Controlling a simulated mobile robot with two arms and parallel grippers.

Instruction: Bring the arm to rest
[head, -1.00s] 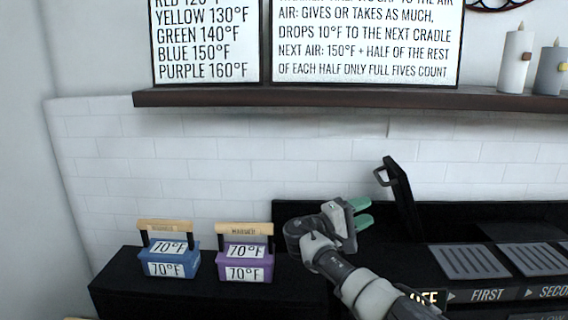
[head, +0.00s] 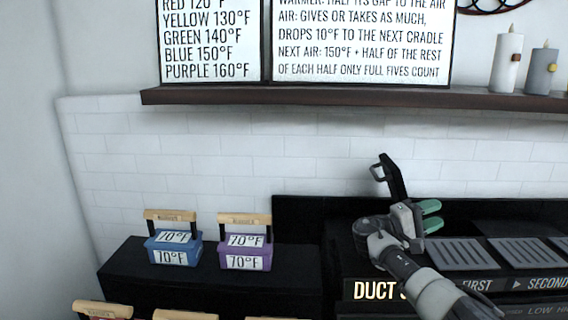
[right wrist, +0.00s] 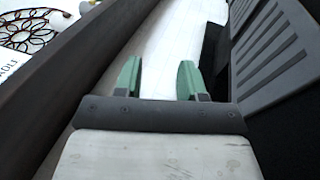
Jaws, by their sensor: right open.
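My right gripper (head: 430,216) has green fingertips and hangs above the black duct unit, in front of its black upright lever. In the right wrist view its two green fingers (right wrist: 160,80) stand apart with nothing between them. My right arm comes in from the lower right of the head view. My left gripper does not show in the head view.
A blue warmer box (head: 172,250) and a purple warmer box (head: 244,247), both labelled 70°F, stand on the black counter at left. More wooden handles show below. The black lever (head: 392,178) rises behind my gripper. Grey slatted cradles (head: 466,252) lie to its right. A dark shelf (head: 300,97) runs above.

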